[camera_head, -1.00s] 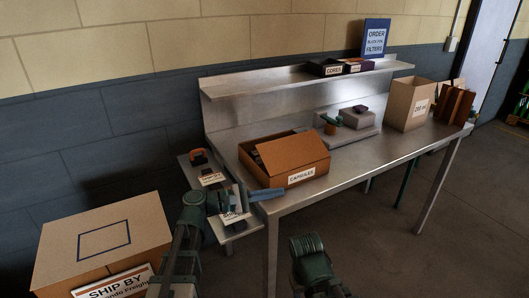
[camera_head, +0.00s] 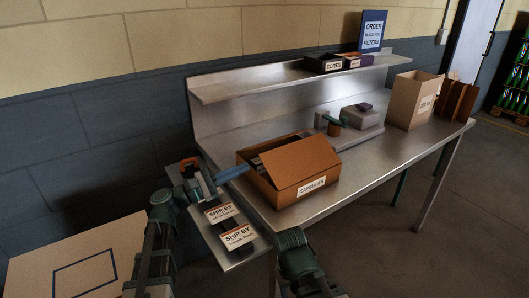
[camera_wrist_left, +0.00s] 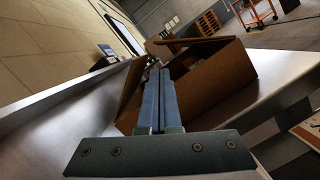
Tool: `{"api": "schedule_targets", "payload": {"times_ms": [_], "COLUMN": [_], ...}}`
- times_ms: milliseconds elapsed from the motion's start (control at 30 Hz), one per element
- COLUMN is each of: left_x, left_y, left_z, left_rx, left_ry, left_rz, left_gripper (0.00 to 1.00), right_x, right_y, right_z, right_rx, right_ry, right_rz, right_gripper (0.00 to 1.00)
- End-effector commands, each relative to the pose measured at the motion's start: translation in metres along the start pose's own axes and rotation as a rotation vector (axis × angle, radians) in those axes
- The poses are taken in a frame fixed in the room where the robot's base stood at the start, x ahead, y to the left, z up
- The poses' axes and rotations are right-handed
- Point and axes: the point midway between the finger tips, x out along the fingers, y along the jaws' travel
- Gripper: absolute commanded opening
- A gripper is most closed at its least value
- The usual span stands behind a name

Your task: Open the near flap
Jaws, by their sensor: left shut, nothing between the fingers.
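The brown carton labelled CAPSULES (camera_head: 311,187) stands on the metal table. A broad flap (camera_head: 303,163) slopes over its near part. The far left part of the top is open, with dark contents partly visible. In the left wrist view the carton (camera_wrist_left: 230,75) is ahead, with a flap (camera_wrist_left: 196,41) tilted over its opening. My left gripper (camera_head: 243,169) has its blue fingers together and empty, at the carton's left end. In the left wrist view the fingertips (camera_wrist_left: 160,74) overlap the carton; I cannot tell whether they touch it. My right gripper's fingers are not visible.
A side shelf with two SHIP BY cards (camera_head: 238,236) and an orange-topped tool (camera_head: 190,167) is at left. A grey fixture (camera_head: 352,128) and a tan open box (camera_head: 413,100) stand farther right. The table front (camera_head: 375,178) is clear.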

Motion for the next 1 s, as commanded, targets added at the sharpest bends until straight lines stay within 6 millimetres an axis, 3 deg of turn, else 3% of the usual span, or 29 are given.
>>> {"api": "schedule_targets", "payload": {"times_ms": [233, 700, 1000], "left_x": [0.008, 0.083, 0.100], "left_y": [0.001, 0.001, 0.000], "left_z": [0.001, 0.001, 0.000], "left_rx": [0.000, 0.000, 0.001], "left_ry": [0.000, 0.000, 0.001], "left_rz": [-0.001, -0.002, 0.000], "left_gripper": [0.00, 0.00, 0.00], "right_x": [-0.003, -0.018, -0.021], "right_y": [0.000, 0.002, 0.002], "right_z": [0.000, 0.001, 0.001], "right_rx": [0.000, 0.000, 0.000], "right_ry": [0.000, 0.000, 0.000], "right_rz": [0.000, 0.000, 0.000], "right_gripper": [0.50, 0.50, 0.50]}}
